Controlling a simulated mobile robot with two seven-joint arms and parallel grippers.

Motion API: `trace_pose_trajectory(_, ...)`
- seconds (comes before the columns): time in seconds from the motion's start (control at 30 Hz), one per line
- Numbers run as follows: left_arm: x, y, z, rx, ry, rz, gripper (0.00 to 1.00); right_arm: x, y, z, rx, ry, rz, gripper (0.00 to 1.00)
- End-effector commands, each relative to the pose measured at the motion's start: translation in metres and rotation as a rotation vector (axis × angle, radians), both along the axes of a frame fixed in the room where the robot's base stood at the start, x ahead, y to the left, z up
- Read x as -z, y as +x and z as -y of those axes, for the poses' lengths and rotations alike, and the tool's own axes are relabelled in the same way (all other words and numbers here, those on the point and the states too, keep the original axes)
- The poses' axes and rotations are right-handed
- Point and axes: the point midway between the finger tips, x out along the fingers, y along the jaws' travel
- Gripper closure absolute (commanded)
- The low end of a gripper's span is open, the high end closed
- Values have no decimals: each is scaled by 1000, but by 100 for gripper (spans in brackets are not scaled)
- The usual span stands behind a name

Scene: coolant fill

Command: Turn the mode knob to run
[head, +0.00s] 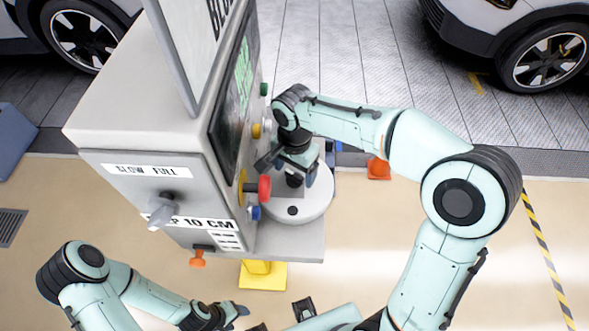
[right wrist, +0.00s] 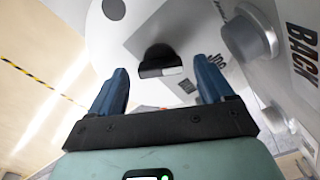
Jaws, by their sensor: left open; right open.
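A black knob (right wrist: 157,61) stands on a light grey plate (right wrist: 165,30) that carries a label reading roughly "JOG". I take it for the mode knob; which mode it points at I cannot tell. My right gripper (right wrist: 160,85) is open, its blue fingers to either side of the knob and apart from it. In the head view the right gripper (head: 290,168) is beside the cabinet, over a white round base (head: 308,208), and partly hides the knob. My left gripper (head: 222,316) is low at the front, away from the cabinet, open and empty.
The grey cabinet (head: 150,95) has a red button (head: 264,188), a blue button (head: 254,213) and a grey lever (head: 160,208). Open floor (head: 370,270) lies right.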

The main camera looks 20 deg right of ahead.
Motion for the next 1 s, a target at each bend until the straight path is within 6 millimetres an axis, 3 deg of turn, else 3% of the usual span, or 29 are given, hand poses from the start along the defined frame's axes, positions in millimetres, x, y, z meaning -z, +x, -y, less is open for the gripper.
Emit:
trace_pose_trajectory(0.5,-22,18,0,0,0,21,40,-108,1,-1,-1,2,7,19)
trace_pose_trajectory(0.7,-25,22,0,0,0,25,40,-125,0,-1,-1,2,4,19)
trace_pose_trajectory(1.0,-25,21,0,0,0,25,40,-126,0,0,-1,1,2,19)
